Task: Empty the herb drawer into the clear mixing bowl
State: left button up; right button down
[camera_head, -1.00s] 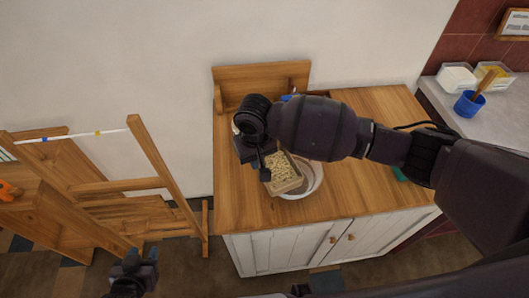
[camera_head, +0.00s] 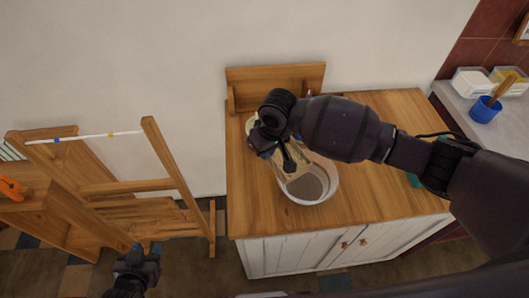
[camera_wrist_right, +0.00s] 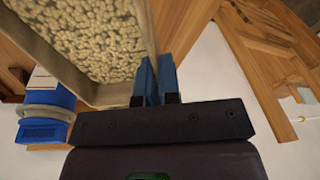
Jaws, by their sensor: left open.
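The herb drawer (camera_head: 302,185) is a small light wooden box, tilted over the bowl. In the right wrist view the drawer (camera_wrist_right: 62,62) has pale beige crumbly pieces inside. My right gripper's blue fingers (camera_wrist_right: 156,78) are shut on the drawer's wall. In the head view my right wrist hides part of the drawer. The mixing bowl (camera_head: 334,187) stands on the wooden counter below the drawer, with a pale rim and a grey-brown inside; its contents cannot be told. My left gripper (camera_head: 146,251) is open and empty, low at the left, away from the counter.
The wooden counter (camera_head: 385,200) is mostly clear to the right of the bowl. A wooden frame (camera_head: 130,187) stands at the left. A blue cup (camera_head: 484,109) and white tubs (camera_head: 471,82) stand on the grey worktop at the right. A blue object (camera_wrist_right: 45,112) shows beside the drawer.

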jog(key=shift+r, duration=0.1)
jog(key=shift+s+d+r+t+y, duration=0.15)
jog(key=shift+r+t+y, duration=0.35)
jog(key=shift+r+y, duration=0.6)
jog(key=shift+d+r, duration=0.1)
jog(key=shift+d, duration=0.05)
jog(key=shift+r+y, duration=0.25)
jog(key=shift+y, duration=0.05)
jog(key=shift+d+r, duration=0.1)
jog(key=shift+d, duration=0.05)
dwell(0.9)
jog(key=shift+s+d+r+t+y, duration=0.1)
jog(key=shift+r+t+y, duration=0.2)
jog(key=shift+y, duration=0.1)
jog(key=shift+s+d+r+t+y, duration=0.25)
jog(key=shift+d+r+y, duration=0.1)
jog(key=shift+r+y, duration=0.15)
jog(key=shift+s+d+r+t+y, duration=0.1)
jog(key=shift+d+r+t+y, duration=0.2)
jog(key=shift+y, duration=0.3)
dwell(1.5)
